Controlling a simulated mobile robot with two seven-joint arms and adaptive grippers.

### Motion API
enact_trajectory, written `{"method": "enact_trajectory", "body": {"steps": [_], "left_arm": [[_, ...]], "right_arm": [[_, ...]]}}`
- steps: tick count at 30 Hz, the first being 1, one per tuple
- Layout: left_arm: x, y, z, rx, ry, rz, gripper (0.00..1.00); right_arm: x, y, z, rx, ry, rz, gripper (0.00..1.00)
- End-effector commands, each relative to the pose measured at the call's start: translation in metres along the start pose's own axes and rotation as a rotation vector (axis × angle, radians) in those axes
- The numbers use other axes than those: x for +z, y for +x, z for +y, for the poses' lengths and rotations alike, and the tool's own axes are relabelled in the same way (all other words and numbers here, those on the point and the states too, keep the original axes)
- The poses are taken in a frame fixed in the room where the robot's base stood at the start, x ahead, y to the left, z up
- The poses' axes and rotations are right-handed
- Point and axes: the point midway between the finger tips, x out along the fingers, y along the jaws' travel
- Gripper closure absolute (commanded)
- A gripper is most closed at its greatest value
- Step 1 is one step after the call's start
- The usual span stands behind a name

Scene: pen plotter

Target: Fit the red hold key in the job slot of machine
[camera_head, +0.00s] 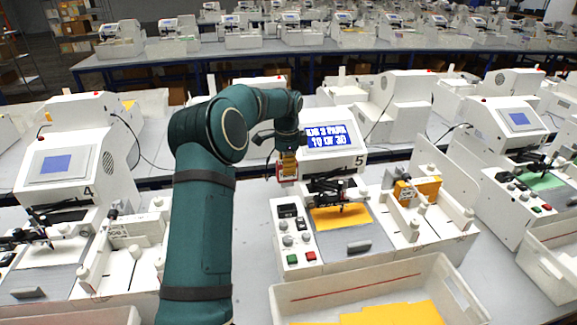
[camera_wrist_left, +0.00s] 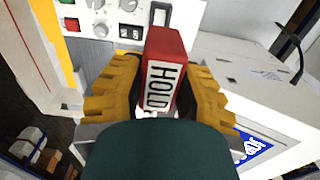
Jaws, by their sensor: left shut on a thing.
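The red hold key (camera_wrist_left: 166,72) is a red block with a white HOLD label, held between the ribbed yellow fingers of my left gripper (camera_head: 288,168). The gripper is shut on it, above the upper left part of machine 5 (camera_head: 341,165). The key is too small to make out clearly in the head view. The machine's control panel (camera_head: 292,238) has dark openings near its top, knobs, and green and red buttons. The panel also shows beyond the key in the wrist view (camera_wrist_left: 110,15). The key appears apart from the panel. Which opening is the job slot, I cannot tell. My right gripper is out of view.
Machine 5's blue screen (camera_head: 328,137) shows a job 3 message and "10 OF 30". A yellow sheet (camera_head: 340,217) lies under its pen carriage. A white bin (camera_head: 279,298) with yellow sheets stands in front. Machine 4 (camera_head: 75,165) stands to the left, with another machine to the right.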

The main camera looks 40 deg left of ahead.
Motion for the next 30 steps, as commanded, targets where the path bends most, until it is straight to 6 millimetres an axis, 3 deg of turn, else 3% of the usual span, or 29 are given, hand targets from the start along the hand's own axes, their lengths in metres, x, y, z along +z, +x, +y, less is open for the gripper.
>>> {"method": "enact_trajectory", "body": {"steps": [22,30], "left_arm": [[0.0,0.062,0.001,0.0,0.001,0.0,1.0],[0.0,0.081,0.0,0.0,0.0,0.0,1.0]], "right_arm": [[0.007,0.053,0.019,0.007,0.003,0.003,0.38],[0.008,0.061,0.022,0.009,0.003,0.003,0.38]]}}
